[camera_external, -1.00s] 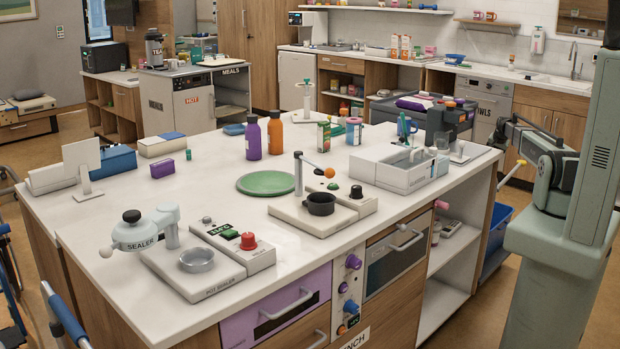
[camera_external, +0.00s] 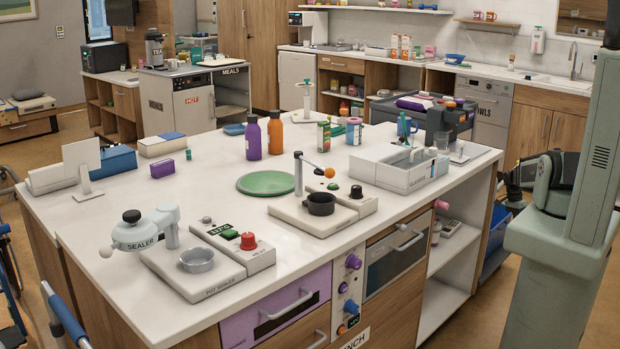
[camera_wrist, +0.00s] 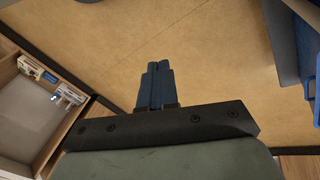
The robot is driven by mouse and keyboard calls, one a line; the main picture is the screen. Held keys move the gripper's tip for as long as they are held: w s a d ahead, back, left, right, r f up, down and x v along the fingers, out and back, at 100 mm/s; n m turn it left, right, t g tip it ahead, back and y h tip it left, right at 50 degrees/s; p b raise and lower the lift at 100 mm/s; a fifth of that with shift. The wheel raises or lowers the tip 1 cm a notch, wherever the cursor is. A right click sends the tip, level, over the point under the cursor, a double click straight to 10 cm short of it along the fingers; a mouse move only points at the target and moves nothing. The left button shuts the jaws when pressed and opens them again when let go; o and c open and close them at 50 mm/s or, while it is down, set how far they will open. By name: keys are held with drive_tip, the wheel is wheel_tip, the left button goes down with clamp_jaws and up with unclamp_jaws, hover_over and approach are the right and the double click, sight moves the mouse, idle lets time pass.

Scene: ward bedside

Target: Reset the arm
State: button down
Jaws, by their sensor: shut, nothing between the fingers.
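My gripper (camera_wrist: 156,75) shows in the wrist view with its two dark blue fingers shut together and nothing between them. It points out over bare tan floor (camera_wrist: 215,60). In the external view my arm is at the right edge, folded low beside my grey-green column. My gripper cannot be made out there; the column and the counter's end hide part of the arm. The white counter (camera_external: 215,190) stands to the left of my arm, apart from it.
A blue bin (camera_external: 497,240) stands by the counter's right end. A pot sealer (camera_external: 195,255), a green plate (camera_external: 267,183) and purple (camera_external: 253,138) and orange (camera_external: 275,133) bottles are on the counter. In the wrist view, an open shelf (camera_wrist: 40,110) is at left and a blue object (camera_wrist: 300,40) at right.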

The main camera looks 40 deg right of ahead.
drive_tip(key=w+a+f+n, duration=0.2)
drive_tip(key=a+f+n, duration=0.15)
drive_tip(key=a, duration=0.45)
drive_tip(key=w+a+f+n+g, duration=0.15)
drive_tip(key=a+n, duration=0.25)
drive_tip(key=a, duration=0.4)
drive_tip(key=w+a+f+n+t, duration=0.15)
drive_tip(key=a+f+n, duration=0.25)
drive_tip(key=a, duration=0.4)
drive_tip(key=s+a+f+n+g, duration=0.1)
drive_tip(key=s+a+f+n, duration=0.1)
drive_tip(key=s+a+n, duration=0.3)
drive_tip(key=s+a+f+n+g, duration=0.2)
drive_tip(key=s+a+n, duration=0.3)
drive_tip(key=a, duration=0.9)
drive_tip(key=shift+s+n, duration=0.25)
drive_tip(key=shift+n, duration=0.8)
drive_tip(key=c, duration=1.8)
unclamp_jaws()
drive_tip(key=shift+a, duration=0.1)
